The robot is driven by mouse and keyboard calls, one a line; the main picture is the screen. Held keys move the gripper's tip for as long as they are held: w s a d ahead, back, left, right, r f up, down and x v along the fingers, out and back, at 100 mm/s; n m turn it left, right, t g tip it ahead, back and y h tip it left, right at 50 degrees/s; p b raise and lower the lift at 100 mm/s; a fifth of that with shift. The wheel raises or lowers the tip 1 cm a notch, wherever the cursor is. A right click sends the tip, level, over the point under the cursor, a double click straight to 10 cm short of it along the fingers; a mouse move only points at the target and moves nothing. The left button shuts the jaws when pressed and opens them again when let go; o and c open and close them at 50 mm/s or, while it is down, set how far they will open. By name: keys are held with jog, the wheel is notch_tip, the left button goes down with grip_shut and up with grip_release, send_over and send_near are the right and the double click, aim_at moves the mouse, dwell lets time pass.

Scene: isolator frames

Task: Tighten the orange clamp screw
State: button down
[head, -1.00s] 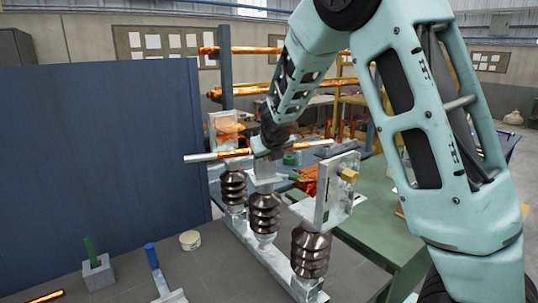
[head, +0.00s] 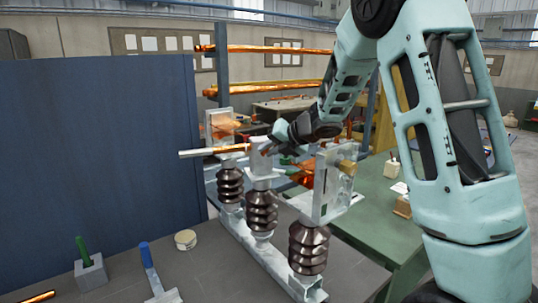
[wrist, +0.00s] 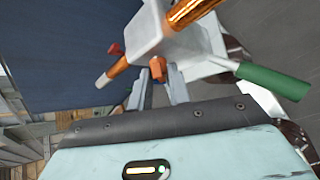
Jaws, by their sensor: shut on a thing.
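The orange clamp screw (wrist: 157,68) shows in the wrist view on the near side of a pale clamp block (wrist: 160,32). My gripper (wrist: 158,84) has its two fingers on either side of the screw's orange end and is shut on it. A copper rod with a pale tip (wrist: 120,68) runs through the block. In the head view my gripper (head: 268,150) is at the block on top of the middle brown insulator (head: 262,213). The screw is too small and covered to make out there.
A green handle (wrist: 272,81) sticks out right of the clamp block, and a small red knob (wrist: 116,50) is at its left. Another plate-topped insulator (head: 308,248) stands in front. A blue panel (head: 100,160) closes the left side. A green table (head: 375,215) is at right.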

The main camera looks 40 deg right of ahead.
jog(key=shift+d+f+m+y+b, duration=0.1)
jog(key=shift+f+m+y+b, duration=0.05)
jog(key=shift+m+y+b, duration=0.55)
jog(key=shift+t, duration=0.3)
jog(key=c, duration=1.3)
grip_release()
notch_tip(320, 180, up, 10)
jog(key=shift+r+b, duration=0.1)
jog(key=shift+b, duration=0.55)
